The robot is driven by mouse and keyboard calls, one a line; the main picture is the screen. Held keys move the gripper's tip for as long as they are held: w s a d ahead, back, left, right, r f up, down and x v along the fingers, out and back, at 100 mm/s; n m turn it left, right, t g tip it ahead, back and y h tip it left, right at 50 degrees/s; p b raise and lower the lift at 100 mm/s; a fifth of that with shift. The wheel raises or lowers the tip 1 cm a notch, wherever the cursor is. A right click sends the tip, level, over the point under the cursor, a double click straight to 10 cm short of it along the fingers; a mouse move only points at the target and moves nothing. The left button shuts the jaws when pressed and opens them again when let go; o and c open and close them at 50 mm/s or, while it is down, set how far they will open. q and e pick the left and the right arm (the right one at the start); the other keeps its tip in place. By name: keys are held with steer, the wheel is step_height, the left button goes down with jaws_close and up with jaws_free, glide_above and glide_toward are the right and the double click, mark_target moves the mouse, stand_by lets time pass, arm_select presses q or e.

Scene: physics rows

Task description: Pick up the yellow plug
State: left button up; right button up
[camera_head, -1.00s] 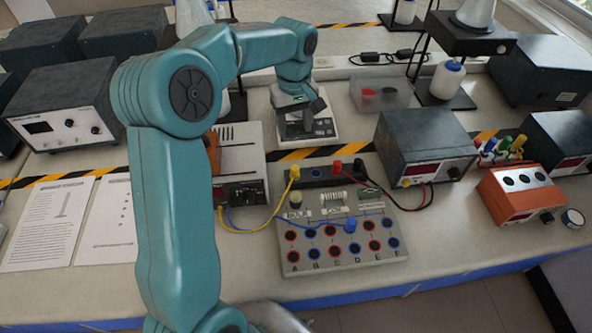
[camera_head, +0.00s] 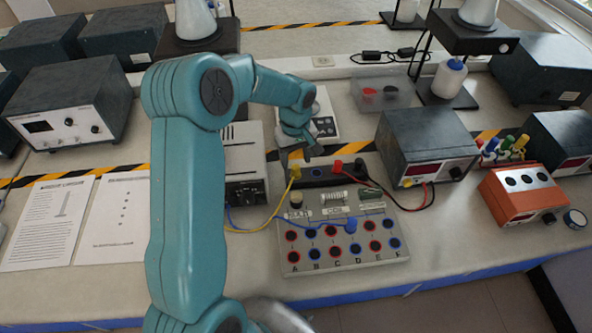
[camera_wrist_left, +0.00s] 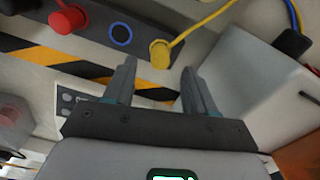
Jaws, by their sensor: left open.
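The yellow plug (camera_head: 296,171) sits at the left end of a dark terminal block (camera_head: 322,174), with a yellow wire running from it. In the left wrist view the yellow plug (camera_wrist_left: 160,53) shows ahead of the fingertips, roughly between them and a little beyond. My left gripper (camera_head: 297,158) is just above and behind the yellow plug in the head view; its jaws also show in the left wrist view (camera_wrist_left: 158,78), open with nothing between them. My right gripper is not in view.
A red plug (camera_head: 337,166) stands on the same block, also seen in the left wrist view (camera_wrist_left: 67,19). A board with several sockets (camera_head: 343,254) lies in front. A power box (camera_head: 246,165) stands left, and a dark meter box (camera_head: 427,146) stands right.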

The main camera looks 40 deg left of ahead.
mark_target(296, 167)
arm_select(q)
step_height(296, 167, down, 4)
steer(key=shift+s+r+p, duration=0.1)
steer(key=shift+s+p, duration=0.05)
steer(key=shift+p, duration=0.35)
steer(key=shift+d+f, duration=0.1)
steer(key=shift+f, duration=0.25)
steer(key=shift+c, duration=1.3)
jaws_close()
steer(key=shift+r, duration=0.15)
steer(key=shift+r, duration=0.25)
step_height(296, 167, up, 19)
steer(key=b, duration=0.1)
steer(key=shift+r, duration=0.2)
